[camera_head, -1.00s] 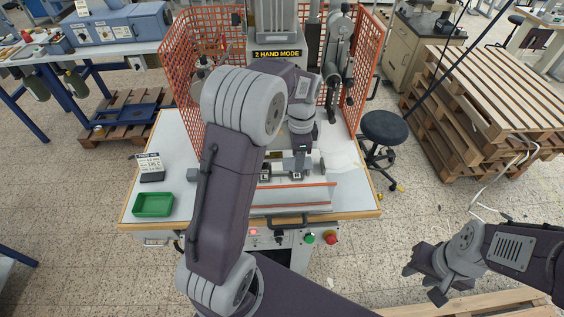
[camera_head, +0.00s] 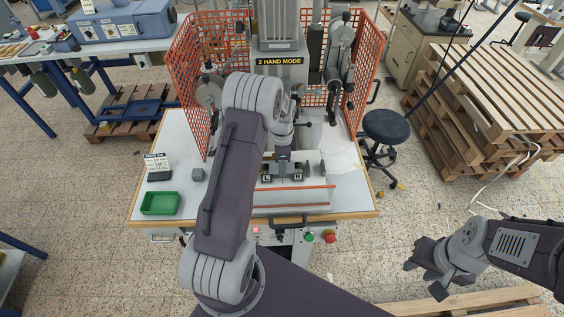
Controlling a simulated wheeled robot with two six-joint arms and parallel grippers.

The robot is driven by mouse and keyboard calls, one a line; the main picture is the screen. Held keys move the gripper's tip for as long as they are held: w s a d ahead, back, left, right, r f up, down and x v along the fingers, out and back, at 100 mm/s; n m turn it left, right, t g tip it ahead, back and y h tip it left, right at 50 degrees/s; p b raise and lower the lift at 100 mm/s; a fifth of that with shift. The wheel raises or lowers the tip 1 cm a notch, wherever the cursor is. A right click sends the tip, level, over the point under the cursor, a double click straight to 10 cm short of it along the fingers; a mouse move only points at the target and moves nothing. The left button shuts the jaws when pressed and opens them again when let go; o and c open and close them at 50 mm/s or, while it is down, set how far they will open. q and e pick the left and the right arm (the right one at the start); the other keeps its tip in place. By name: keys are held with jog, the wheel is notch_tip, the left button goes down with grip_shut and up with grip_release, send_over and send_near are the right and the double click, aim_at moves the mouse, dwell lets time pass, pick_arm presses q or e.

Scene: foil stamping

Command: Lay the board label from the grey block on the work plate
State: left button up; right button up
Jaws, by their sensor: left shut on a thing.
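The grey block (camera_head: 198,174) stands on the white table, left of my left arm. I make out no label on its top. My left gripper (camera_head: 283,168) points down over the work plate area in front of the press, between the dark pieces marked L and R. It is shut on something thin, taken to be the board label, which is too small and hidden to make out. The work plate itself is mostly covered by the gripper. My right gripper (camera_head: 424,274) is open and empty, off the table at the lower right.
A green tray (camera_head: 160,204) and a small sign (camera_head: 157,168) stand at the table's left. Orange mesh guards (camera_head: 196,90) flank the press (camera_head: 277,30). A front rail (camera_head: 290,200) edges the work area. A stool (camera_head: 386,126) and pallets (camera_head: 480,100) stand to the right.

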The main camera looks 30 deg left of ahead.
pick_arm(q)
jog(key=o, duration=0.9)
jog(key=shift+s+f, duration=0.1)
jog(key=shift+o, duration=0.5)
jog(key=shift+d, duration=0.1)
jog(key=shift+r, duration=0.5)
notch_tip(320, 180, up, 11)
jog(key=b, duration=0.2)
jog(key=shift+r, duration=0.2)
